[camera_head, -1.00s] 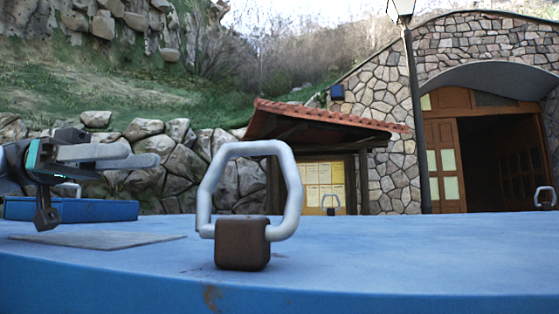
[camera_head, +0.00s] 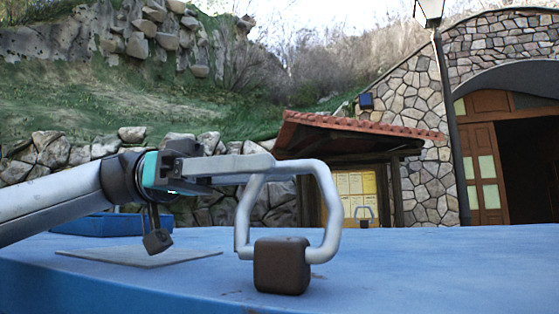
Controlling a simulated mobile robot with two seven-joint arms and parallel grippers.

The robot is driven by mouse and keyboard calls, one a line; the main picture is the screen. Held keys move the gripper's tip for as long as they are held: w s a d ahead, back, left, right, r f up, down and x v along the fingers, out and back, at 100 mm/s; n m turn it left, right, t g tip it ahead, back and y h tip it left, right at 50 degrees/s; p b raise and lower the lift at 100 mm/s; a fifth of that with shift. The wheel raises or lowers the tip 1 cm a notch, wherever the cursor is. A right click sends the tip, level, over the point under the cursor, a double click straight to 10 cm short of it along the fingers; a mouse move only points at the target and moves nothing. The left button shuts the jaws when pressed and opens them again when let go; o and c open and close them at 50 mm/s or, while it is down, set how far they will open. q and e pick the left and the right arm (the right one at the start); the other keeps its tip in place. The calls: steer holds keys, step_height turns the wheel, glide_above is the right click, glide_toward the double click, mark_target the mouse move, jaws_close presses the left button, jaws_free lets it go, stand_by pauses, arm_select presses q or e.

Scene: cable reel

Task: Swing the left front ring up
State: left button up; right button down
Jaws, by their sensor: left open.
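The near ring (camera_head: 329,205) is a pale grey metal loop set in a dark brown block (camera_head: 281,267) on the blue reel surface (camera_head: 400,262). The loop stands upright above its block. My left gripper (camera_head: 270,168) comes in from the left, level with the loop's upper part. Its fingers point right and are open; their tips overlap the loop's upper left part in the picture. I cannot tell whether they touch it or whether the bar lies between them. My right gripper is not in view.
The surface right of the near ring is clear.

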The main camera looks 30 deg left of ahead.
arm_select(q)
steer(key=shift+x, duration=1.3)
steer(key=shift+c, duration=0.2)
jaws_close()
